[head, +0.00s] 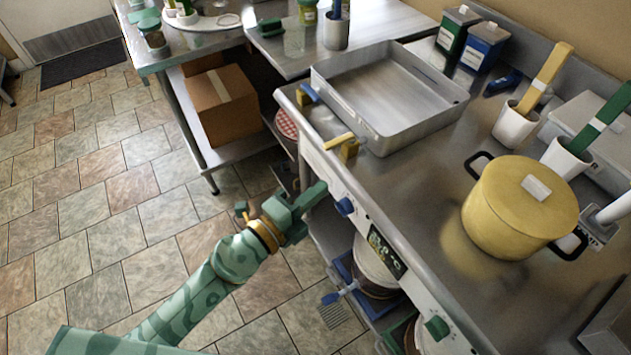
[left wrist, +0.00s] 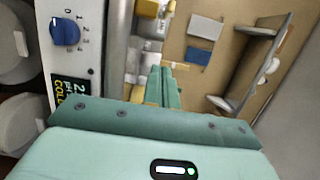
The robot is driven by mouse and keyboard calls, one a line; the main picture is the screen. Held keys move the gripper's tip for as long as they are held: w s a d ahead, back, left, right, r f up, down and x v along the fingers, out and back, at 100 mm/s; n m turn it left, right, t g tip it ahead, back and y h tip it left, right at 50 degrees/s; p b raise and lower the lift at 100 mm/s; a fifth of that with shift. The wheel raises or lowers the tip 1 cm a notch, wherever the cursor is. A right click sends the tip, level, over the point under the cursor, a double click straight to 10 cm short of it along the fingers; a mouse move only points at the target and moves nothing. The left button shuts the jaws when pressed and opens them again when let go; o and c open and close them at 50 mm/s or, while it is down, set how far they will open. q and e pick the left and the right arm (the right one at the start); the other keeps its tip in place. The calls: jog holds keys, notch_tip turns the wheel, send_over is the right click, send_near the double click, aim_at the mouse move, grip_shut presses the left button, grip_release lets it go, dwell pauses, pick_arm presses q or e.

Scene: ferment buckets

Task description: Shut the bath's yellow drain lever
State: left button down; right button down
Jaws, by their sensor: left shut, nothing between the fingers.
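The bath (head: 452,98) is a shallow rectangular metal pan on the steel counter. The yellow drain lever (head: 338,141) sits low at the bath's near corner, by the counter's front edge, on a yellow valve body. I cannot tell from its angle whether it is open or shut. A yellow part (left wrist: 147,8) at the top of the left wrist view may be this valve. My left gripper (head: 322,190) is shut and empty, in front of the counter panel, below and apart from the lever. Its closed fingers also show in the left wrist view (left wrist: 162,84). My right gripper is not in view.
A blue lever (head: 309,92) sits at the bath's left corner. A blue knob (head: 345,206) is on the front panel near my left gripper; it also shows in the left wrist view (left wrist: 65,31). A yellow pot (head: 505,205) stands right. Open floor lies left.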

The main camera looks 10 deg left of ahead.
aim_at(340, 142)
pick_arm(q)
jog(key=w, duration=0.3)
jog(key=w+d+b, duration=0.1)
jog(key=w, duration=0.2)
jog(key=w+d, duration=0.1)
jog(key=w, duration=0.2)
jog(key=shift+w+d+b, duration=0.2)
jog(key=shift+d+b, duration=0.05)
jog(key=shift+b, duration=0.1)
jog(key=shift+w+a+f+m+g+h+b, duration=0.15)
jog(key=shift+a+m+g+h+b, duration=0.2)
jog(key=shift+b, duration=0.3)
jog(key=shift+d, duration=0.1)
